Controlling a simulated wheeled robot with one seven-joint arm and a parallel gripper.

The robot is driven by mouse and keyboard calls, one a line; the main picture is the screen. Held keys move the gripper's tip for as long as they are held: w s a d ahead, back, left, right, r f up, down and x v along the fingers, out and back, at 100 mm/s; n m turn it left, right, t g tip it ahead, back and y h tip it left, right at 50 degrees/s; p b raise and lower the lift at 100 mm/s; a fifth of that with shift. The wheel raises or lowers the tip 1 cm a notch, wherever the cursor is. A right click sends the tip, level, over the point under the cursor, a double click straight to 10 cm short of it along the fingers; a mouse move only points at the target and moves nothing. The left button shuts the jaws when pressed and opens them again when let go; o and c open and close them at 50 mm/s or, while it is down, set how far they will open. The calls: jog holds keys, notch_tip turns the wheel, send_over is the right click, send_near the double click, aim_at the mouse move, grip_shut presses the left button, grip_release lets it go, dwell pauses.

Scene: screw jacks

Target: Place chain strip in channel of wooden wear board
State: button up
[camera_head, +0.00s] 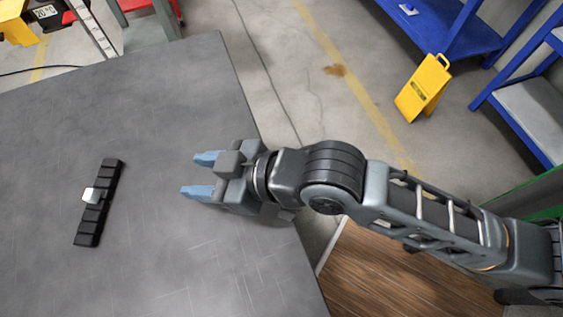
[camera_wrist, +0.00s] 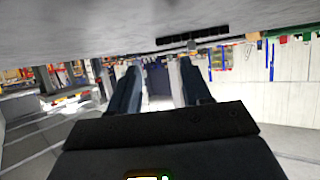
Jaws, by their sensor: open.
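In the wrist view the strip (camera_wrist: 192,37) is a dark bar along the table surface near the top. My gripper (camera_head: 194,174) is open and empty to the right of the strip, apart from it, with its blue fingertips pointing left. Both fingers also show in the wrist view (camera_wrist: 158,78). I cannot make out a wooden wear board with a channel in either view.
The grey table top (camera_head: 170,270) is otherwise clear. A brown wood-grain surface (camera_head: 385,275) lies beyond the table's right edge, below my arm. A yellow floor sign (camera_head: 423,87) and blue shelving (camera_head: 450,28) stand farther off at the upper right.

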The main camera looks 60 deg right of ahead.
jog(key=s+d+r+m+t+h, duration=0.1)
jog(key=s+d, duration=0.3)
jog(key=s, duration=0.6)
jog(key=s+d+r+m+t+h, duration=0.1)
jog(key=s+d+r+m+h, duration=0.1)
jog(key=s, duration=0.9)
jog(key=d+m+h, duration=0.1)
jog(key=d, duration=0.1)
jog(key=shift+s+d+r+t, duration=0.3)
jog(key=shift+d+r, duration=0.05)
jog(key=shift+d, duration=0.05)
jog(key=shift+o, duration=0.5)
jog(key=shift+s+r, duration=0.25)
jog(key=shift+c, duration=0.3)
